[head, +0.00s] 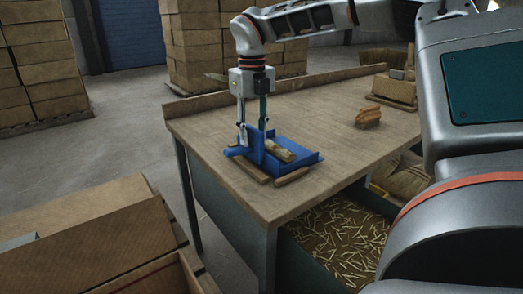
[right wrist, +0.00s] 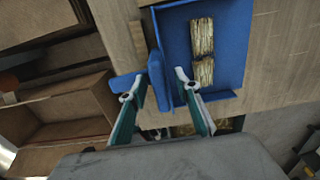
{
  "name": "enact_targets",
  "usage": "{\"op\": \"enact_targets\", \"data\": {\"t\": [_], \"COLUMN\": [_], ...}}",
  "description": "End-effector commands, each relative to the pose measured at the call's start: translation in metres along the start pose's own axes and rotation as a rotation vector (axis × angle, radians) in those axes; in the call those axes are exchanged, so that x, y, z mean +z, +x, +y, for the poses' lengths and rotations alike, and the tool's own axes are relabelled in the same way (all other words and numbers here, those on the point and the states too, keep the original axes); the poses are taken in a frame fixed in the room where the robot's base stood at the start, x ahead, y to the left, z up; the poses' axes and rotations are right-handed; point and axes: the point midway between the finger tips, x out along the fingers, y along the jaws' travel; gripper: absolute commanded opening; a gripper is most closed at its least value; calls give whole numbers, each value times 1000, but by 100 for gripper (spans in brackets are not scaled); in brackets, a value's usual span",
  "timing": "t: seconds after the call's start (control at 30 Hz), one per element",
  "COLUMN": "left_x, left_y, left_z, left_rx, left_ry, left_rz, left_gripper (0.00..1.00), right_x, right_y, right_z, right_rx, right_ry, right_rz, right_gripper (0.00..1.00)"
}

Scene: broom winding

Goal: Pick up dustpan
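The blue dustpan (head: 306,160) lies on the wooden workbench near its front left corner, with pale wood pieces (head: 279,151) in it. It also shows in the right wrist view (right wrist: 230,55), with two blocks of wood (right wrist: 202,36) in its tray. My right gripper (head: 253,130) points down at the dustpan's raised blue handle end. In the right wrist view my right gripper (right wrist: 157,88) has its fingers apart, one on each side of the upright blue part (right wrist: 156,75). A gap shows by the left finger; the right fingertip is close to or touching the blue. My left gripper is out of view.
The workbench (head: 210,133) has a raised back edge. An orange-brown block (head: 368,117) and a wooden item (head: 395,88) stand farther right on it. Below is a bin of wood shavings (head: 340,235). Cardboard boxes (head: 90,235) stand at the front left.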

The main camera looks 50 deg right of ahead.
Motion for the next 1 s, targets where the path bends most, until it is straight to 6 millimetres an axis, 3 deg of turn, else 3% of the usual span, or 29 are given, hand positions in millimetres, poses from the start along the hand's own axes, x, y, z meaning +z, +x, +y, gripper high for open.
{"op": "enact_targets", "data": {"t": [0.23,0.37,0.77,1.0], "left_x": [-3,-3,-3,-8], "left_y": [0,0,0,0], "left_z": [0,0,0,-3], "left_rx": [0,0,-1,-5], "left_ry": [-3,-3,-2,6], "left_rz": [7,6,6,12], "left_gripper": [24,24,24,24], "right_x": [0,0,0,1], "right_y": [1,1,0,-23], "right_z": [0,0,0,0], "right_rx": [1,0,0,0], "right_ry": [-1,-1,0,1], "right_rz": [-6,-5,-5,-10], "right_gripper": [32,0,0,0]}}
